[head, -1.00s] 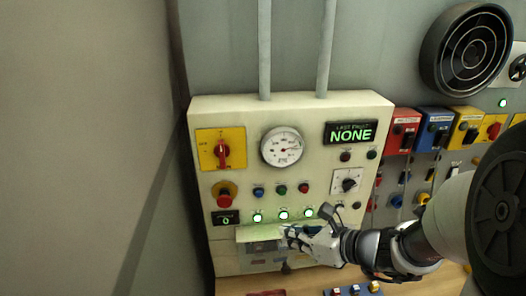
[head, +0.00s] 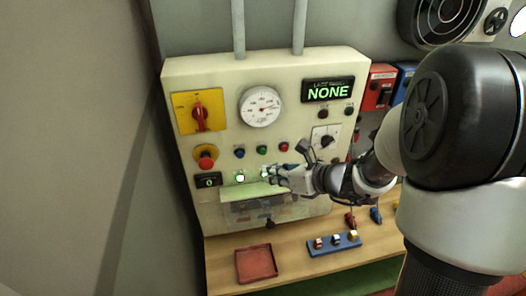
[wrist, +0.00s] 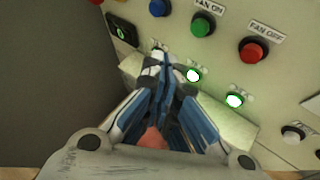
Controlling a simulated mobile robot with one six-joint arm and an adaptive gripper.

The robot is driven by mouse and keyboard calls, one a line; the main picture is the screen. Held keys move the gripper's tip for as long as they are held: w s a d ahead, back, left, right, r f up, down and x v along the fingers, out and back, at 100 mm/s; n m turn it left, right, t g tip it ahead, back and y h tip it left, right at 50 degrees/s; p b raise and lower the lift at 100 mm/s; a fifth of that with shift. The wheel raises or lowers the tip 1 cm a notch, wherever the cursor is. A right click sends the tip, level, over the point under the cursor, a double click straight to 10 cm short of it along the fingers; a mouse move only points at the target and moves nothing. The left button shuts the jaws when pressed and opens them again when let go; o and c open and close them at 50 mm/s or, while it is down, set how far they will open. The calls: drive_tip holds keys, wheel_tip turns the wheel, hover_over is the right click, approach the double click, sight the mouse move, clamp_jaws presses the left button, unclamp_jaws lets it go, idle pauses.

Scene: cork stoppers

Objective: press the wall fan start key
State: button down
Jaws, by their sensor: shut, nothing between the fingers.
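The green key (wrist: 203,24) under the label FAN ON is on the cream control panel (head: 325,60). It also shows in the head view (head: 261,148), between a blue key and a red key. The red key (wrist: 253,50) is labelled FAN OFF. My gripper (wrist: 164,62) is shut and empty. Its tips are close to the row of lit lamps, below and left of the green key in the wrist view, and apart from that key. In the head view my gripper (head: 270,173) hides part of the lamp row. I cannot tell whether the tips touch the panel.
A red emergency knob (head: 206,160) and a red rotary switch (head: 199,114) stick out at the panel's left. A clear cover (head: 265,208) juts out below the lamps. A red tray (head: 256,263) lies on the wooden bench. The wall fan (head: 442,18) is at upper right.

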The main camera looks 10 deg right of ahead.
drive_tip(key=shift+w+a, duration=0.1)
drive_tip(key=shift+w, duration=1.7)
drive_tip(key=shift+w, duration=0.1)
drive_tip(key=shift+w, duration=0.35)
drive_tip(key=shift+w, duration=0.4)
idle(0.6)
drive_tip(key=shift+s, duration=0.9)
drive_tip(key=shift+s+b, duration=0.6)
drive_tip(key=shift+s, duration=1.9)
